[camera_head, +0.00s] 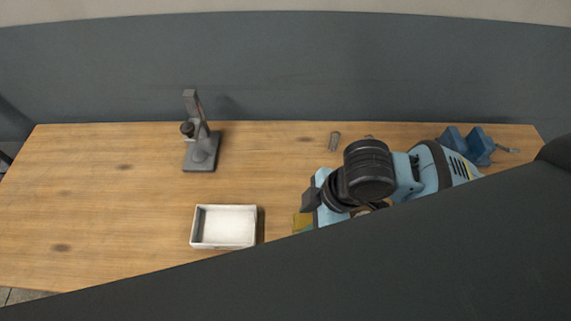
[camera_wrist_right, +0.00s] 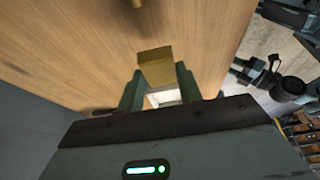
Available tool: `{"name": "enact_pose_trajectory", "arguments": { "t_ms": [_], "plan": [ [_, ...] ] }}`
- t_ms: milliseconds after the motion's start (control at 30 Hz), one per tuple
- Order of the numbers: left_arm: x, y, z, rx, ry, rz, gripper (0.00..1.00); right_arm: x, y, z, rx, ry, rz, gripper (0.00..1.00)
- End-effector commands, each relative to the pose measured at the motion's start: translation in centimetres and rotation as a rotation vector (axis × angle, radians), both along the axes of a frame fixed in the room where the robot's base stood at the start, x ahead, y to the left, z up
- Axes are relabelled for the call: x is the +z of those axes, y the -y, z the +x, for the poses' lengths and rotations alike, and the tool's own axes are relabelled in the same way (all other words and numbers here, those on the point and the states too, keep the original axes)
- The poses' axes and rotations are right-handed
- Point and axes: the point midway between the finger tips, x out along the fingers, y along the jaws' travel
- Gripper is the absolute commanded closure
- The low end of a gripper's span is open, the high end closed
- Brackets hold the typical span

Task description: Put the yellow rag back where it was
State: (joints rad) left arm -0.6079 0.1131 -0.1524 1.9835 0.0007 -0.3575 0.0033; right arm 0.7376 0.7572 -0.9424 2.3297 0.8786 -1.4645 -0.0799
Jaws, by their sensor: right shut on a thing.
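The yellow rag (camera_head: 301,221) shows in the head view just right of the white tray, partly hidden by my right arm. In the right wrist view the rag (camera_wrist_right: 156,68) looks like a folded, block-like mustard piece between the fingertips. My right gripper (camera_wrist_right: 160,78) is shut on it. In the head view the right gripper is mostly hidden behind its own wrist and a large dark shape. Whether the rag touches the table is not clear. My left gripper is not in view.
An open white tray (camera_head: 225,227) sits left of the rag and looks empty. A dark microscope-like stand (camera_head: 201,150) is at the back left. The wooden table's (camera_head: 95,195) left side is clear.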

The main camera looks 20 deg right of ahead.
Motion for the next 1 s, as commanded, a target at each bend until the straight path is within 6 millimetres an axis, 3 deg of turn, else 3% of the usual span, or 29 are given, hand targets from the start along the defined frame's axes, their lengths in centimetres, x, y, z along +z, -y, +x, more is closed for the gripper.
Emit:
{"name": "enact_pose_trajectory", "arguments": {
  "t_ms": [167,700,833,1000],
  "plan": [
    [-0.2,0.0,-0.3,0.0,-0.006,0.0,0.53,-0.1,0.1,1.2,-0.002,0.0,-0.001,0.83],
    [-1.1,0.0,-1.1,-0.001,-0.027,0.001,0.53,-1.3,1.6,12.9,-0.005,-0.001,0.0,0.83],
    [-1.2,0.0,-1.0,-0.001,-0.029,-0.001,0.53,-1.4,1.8,14.5,-0.003,-0.001,0.0,0.83],
    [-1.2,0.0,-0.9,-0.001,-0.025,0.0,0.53,-1.4,1.9,15.1,-0.002,0.0,0.0,0.83]
  ]
}}
